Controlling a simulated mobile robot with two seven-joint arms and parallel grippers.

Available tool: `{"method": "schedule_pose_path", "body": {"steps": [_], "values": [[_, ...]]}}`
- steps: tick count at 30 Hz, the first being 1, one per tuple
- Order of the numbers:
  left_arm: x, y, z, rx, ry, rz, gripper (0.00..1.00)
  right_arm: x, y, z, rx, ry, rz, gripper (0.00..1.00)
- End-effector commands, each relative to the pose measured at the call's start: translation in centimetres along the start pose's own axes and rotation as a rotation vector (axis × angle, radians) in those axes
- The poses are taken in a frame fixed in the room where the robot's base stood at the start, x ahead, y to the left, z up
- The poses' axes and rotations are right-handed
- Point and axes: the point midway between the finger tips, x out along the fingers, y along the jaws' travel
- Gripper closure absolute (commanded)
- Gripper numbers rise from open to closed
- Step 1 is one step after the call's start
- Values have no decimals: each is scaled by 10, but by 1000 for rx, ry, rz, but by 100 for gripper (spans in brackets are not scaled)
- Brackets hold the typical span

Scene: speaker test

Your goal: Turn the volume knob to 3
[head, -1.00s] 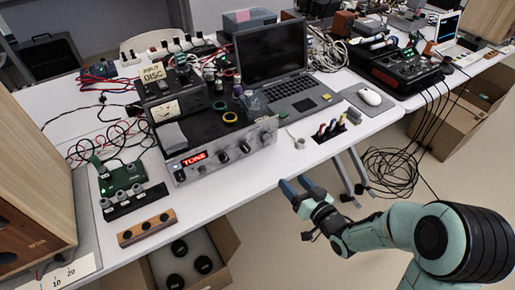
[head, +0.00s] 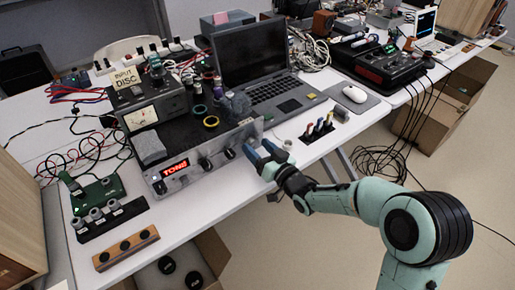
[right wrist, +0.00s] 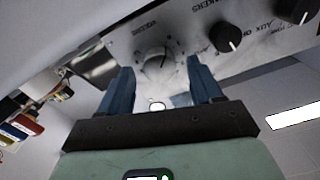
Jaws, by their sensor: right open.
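The amplifier (head: 212,172) stands on the white table with a silver front panel and a red lit display reading TONE. In the right wrist view the silver round volume knob (right wrist: 157,58) has a dark pointer line and printed marks around it; the numbers are too small to read. My right gripper (head: 258,149) is at the right end of the panel. In the wrist view its two blue fingers (right wrist: 159,70) are open, one on either side of the knob; I cannot tell whether they touch it. In the head view the fingers hide the knob. My left gripper is out of view.
Two black knobs (right wrist: 226,37) sit beside the volume knob on the panel. Wound spools stand on the amplifier.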

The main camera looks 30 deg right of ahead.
Motion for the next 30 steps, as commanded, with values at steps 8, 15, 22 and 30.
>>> {"method": "schedule_pose_path", "body": {"steps": [8, 15, 22, 30], "values": [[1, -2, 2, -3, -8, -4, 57, 7, -1, -1, 0, 1, -1, 35], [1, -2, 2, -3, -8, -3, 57, 7, 0, 0, 0, 1, 0, 78], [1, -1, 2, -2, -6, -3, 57, 7, 0, 0, 5, 0, -1, 92], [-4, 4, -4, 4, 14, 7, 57, 6, 0, 0, 85, -1, -1, 91]]}}
